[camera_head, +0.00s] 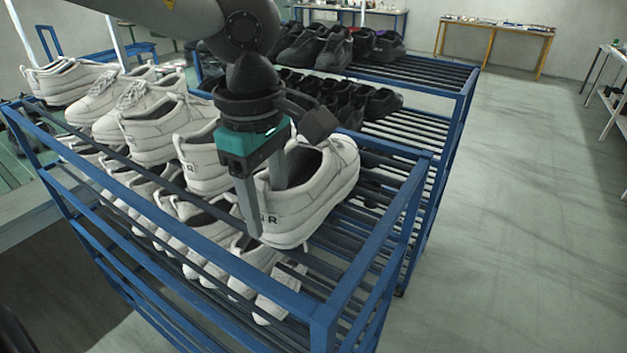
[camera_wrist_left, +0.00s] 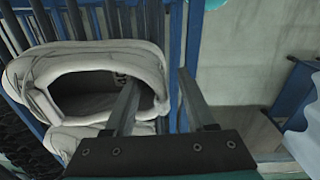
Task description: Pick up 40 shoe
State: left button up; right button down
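A white shoe (camera_head: 317,192) with a dark inside stands on the upper shelf of the blue rack (camera_head: 410,187), at its near right corner. Its heel with dark lettering faces me. My left gripper (camera_head: 264,205) points down at the heel and is open. In the left wrist view the shoe (camera_wrist_left: 45,97) lies under the gripper (camera_wrist_left: 158,76). One finger reaches into the shoe opening and the other is outside, behind the heel. A gap shows between the outer finger and the heel wall. The inner fingertip is partly hidden. My right gripper is not in view.
Several more white shoes (camera_head: 150,130) stand to the left on the same shelf, one close beside the gripper. More white shoes (camera_head: 262,290) are on the shelf below. A rack of black shoes (camera_head: 330,50) stands behind. The floor (camera_head: 530,200) at right is clear.

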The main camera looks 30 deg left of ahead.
pick_arm(q)
grip_shut()
jog(key=shift+w, duration=0.1)
dwell(1.1)
